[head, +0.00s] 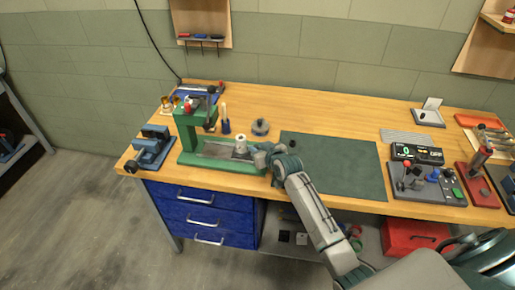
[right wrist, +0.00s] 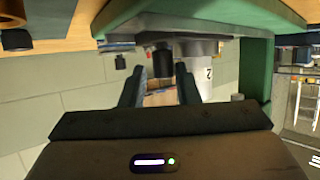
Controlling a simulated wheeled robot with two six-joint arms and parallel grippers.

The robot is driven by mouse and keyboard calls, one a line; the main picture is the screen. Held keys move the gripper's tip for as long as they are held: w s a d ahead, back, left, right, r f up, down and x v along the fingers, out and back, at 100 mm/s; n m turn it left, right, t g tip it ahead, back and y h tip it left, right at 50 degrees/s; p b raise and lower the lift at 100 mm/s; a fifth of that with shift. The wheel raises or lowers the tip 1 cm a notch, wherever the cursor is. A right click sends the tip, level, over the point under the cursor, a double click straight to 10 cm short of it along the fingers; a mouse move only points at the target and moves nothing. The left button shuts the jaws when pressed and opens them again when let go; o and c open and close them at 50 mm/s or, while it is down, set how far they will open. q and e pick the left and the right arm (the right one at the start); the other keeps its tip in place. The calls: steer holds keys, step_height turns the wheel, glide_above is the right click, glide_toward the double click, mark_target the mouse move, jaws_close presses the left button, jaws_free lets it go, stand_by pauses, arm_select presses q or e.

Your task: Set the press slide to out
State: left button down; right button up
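The green press (head: 187,128) stands at the left part of the bench, with a long green base. Its grey slide plate (head: 216,151) lies along the base, and a white cylinder (head: 240,144) stands near the plate's right end. My right gripper (head: 259,156) is at the right end of the press base, close to the cylinder. In the right wrist view the gripper (right wrist: 157,77) has its two fingers apart with nothing clearly between them. A dark knob (right wrist: 163,60) shows just past the fingertips, and the white cylinder marked 2 (right wrist: 198,72) is beside the right finger. My left gripper is not in view.
A blue vise (head: 150,148) is left of the press. A grey round part (head: 260,127) and a blue-handled tool (head: 225,122) stand behind the base. A green mat (head: 340,165) lies to the right, mostly bare. A control box (head: 417,153) is further right.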

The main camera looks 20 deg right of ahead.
steer(key=shift+s, duration=0.1)
steer(key=shift+s+r, duration=0.1)
steer(key=shift+s, duration=0.15)
steer(key=b+v, duration=0.2)
steer(key=v, duration=0.8)
steer(key=shift+b, duration=0.3)
steer(key=shift+s, duration=0.1)
